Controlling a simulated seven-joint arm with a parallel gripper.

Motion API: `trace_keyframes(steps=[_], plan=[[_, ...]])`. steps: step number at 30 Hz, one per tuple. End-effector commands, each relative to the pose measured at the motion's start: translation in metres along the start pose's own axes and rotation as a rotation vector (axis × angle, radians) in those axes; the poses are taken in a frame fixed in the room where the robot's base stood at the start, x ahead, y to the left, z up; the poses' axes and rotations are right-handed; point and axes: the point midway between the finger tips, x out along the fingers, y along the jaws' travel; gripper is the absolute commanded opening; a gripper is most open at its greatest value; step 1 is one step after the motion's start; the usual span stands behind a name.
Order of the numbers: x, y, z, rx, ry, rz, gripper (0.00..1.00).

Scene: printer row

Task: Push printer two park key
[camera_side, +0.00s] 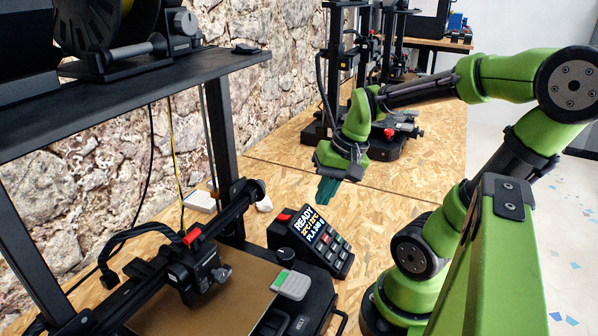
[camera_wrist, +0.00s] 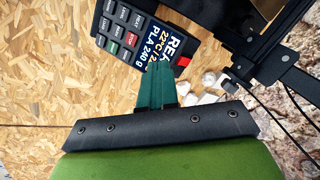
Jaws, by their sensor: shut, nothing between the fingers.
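The near printer's control panel (camera_side: 318,238) is a black slanted box with a screen reading READY and PLA 240 g, and rows of small keys. In the wrist view the keypad (camera_wrist: 120,34) shows dark, red and green keys at the upper left. Their labels are too small for me to pick out the park key surely, and I see no printer number. My gripper (camera_side: 326,194) is shut and empty, its green fingers pointing down above and behind the panel. In the wrist view my gripper (camera_wrist: 160,66) overlaps the screen's lower edge; no contact shows.
The near printer's bed (camera_side: 205,300) and black gantry (camera_side: 150,270) stand left of the panel, under a shelf (camera_side: 140,85) with a spool. Another printer (camera_side: 385,130) stands farther back. The chipboard bench (camera_side: 400,190) is clear right of the panel. A stone wall runs behind.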

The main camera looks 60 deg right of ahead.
Motion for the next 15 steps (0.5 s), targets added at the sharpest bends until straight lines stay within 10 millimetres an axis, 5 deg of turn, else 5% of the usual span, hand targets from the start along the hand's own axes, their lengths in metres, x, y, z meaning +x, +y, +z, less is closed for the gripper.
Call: trace_keyframes(steps=[3, 7, 10, 15], plan=[[0.011, 0.055, 0.004, 0.267, -0.16, 0.064, 0.0], [0.014, 0.095, 0.024, 0.519, -0.342, 0.076, 0.0], [0.01, 0.107, 0.041, 0.656, -0.467, 0.055, 0.0], [0.003, 0.1, 0.053, 0.691, -0.561, 0.021, 0.0]])
